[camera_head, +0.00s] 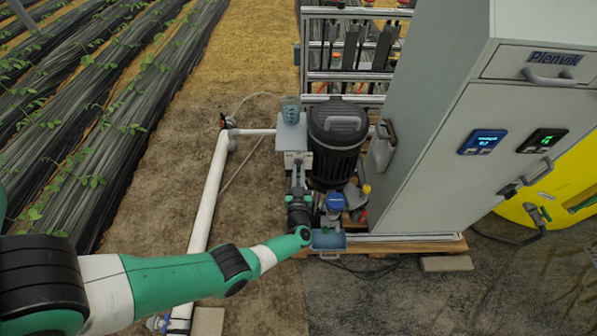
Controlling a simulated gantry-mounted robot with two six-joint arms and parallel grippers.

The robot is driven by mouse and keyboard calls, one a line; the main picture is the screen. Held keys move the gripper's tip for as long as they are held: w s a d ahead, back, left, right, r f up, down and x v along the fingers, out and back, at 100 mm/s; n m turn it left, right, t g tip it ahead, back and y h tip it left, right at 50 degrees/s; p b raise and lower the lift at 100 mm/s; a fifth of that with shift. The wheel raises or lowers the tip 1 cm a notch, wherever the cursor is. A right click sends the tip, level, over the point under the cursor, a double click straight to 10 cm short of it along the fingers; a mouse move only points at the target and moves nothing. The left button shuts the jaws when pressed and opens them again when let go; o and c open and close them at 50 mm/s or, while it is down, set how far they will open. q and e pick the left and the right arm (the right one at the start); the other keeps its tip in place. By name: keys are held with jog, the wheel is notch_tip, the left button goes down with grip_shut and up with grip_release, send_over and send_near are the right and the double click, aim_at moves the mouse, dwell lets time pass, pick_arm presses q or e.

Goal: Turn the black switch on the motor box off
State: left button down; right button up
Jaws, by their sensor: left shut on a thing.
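The motor box (270,145) is a small light-grey box beside the black ribbed motor (337,150), near the middle of the camera_head view. My left arm comes in from the lower left. My left gripper (298,168) is at the near face of the box, with its fingers pointing away from me. It is shut on a small part there, which I take to be the black switch. The fingers hide the switch, so its position cannot be read. My right gripper is not in view.
A tall grey cabinet (435,140) with displays and handles stands at right. A clear bluish cup (290,110) is on the box top. A white pipe (209,190) runs at left. A blue tray (328,240) is under my wrist. Bare ground lies left.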

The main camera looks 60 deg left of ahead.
pick_arm(q)
jog(key=c, duration=0.9)
grip_release()
jog(key=shift+d, duration=0.1)
jog(key=p+v, duration=0.4)
jog(key=v, duration=0.7)
jog(key=shift+s+d, duration=0.2)
